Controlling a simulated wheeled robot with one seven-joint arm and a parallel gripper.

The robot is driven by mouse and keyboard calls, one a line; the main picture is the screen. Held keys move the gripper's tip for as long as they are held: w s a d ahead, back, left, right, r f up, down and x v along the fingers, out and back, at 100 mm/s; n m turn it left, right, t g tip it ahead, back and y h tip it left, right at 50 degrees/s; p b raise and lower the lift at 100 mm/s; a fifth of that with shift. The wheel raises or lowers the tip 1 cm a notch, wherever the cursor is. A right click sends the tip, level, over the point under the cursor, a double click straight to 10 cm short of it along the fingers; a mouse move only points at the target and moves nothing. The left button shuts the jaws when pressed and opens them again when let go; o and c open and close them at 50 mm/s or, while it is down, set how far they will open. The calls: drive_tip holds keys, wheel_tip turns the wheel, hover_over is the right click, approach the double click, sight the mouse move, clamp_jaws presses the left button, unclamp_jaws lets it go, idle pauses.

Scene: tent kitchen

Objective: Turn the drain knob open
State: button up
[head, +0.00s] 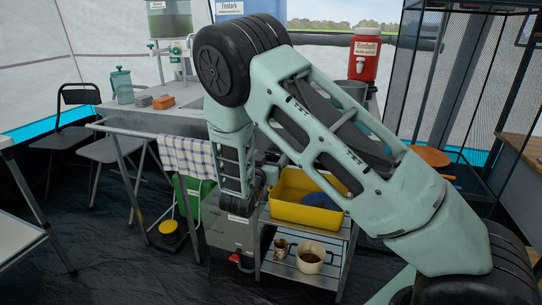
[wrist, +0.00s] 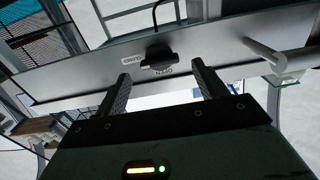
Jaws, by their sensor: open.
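The drain knob (wrist: 158,60) is a dark knob on a grey metal panel (wrist: 215,52) in the wrist view. My gripper (wrist: 160,78) is open, with one finger on each side of the knob's line and the knob just beyond the fingertips. I cannot tell whether either finger touches it. In the head view my arm reaches down in front of the counter, and its lower end hides the knob.
A checked towel (head: 187,156) hangs left. A pale pipe (wrist: 272,58) sticks out right of the knob in the wrist view.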

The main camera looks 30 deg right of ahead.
sight(272, 152)
drive_tip(key=shift+x, duration=1.55)
drive_tip(key=c, duration=1)
